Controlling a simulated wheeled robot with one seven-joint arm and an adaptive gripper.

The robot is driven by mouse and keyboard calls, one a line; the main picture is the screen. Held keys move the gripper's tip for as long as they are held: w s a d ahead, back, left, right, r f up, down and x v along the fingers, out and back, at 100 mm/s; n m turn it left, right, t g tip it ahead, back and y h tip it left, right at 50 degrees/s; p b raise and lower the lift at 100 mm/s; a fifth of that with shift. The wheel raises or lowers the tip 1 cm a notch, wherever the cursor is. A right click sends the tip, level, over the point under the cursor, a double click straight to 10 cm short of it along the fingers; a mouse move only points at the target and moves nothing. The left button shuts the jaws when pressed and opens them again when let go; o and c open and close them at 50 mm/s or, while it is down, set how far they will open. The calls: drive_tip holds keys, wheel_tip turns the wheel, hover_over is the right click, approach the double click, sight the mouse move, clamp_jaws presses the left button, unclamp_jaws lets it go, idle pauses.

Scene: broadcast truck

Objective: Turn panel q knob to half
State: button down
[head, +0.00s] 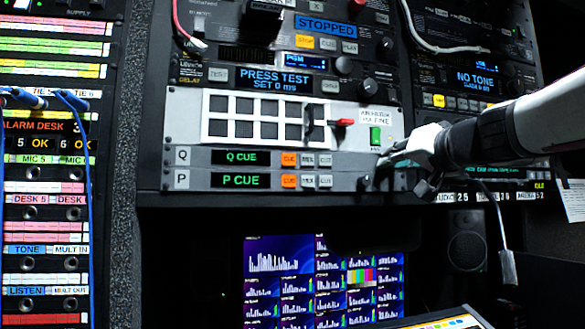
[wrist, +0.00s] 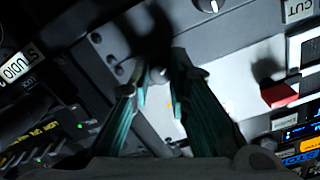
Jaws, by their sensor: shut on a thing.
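Panel Q (head: 183,156) is a grey strip in the rack with a green "Q CUE" display (head: 241,157) and an orange CUE button. My gripper (head: 378,167) reaches in from the right to the strip's right end and hides its knob in the head view. In the wrist view my gripper (wrist: 157,72) has its two fingers shut on a small round knob (wrist: 158,76), which I take to be the panel Q knob. The fingers cover most of it, so its pointer and setting cannot be read.
Panel P (head: 183,179) sits directly below, with its own knob (head: 365,181) close to my gripper. Above is a white button panel (head: 220,105) with a red lever (head: 345,122) and a green switch (head: 376,136). A cable (head: 500,220) hangs at the right.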

drive_tip(key=m+p, duration=0.2)
drive_tip(key=m, duration=2.1)
drive_tip(key=shift+y, duration=0.3)
drive_tip(key=shift+m, duration=0.3)
drive_tip(key=shift+d, duration=0.1)
drive_tip(key=c, duration=1.5)
unclamp_jaws()
drive_tip(key=v, duration=1.2)
drive_tip(key=shift+r, duration=0.15)
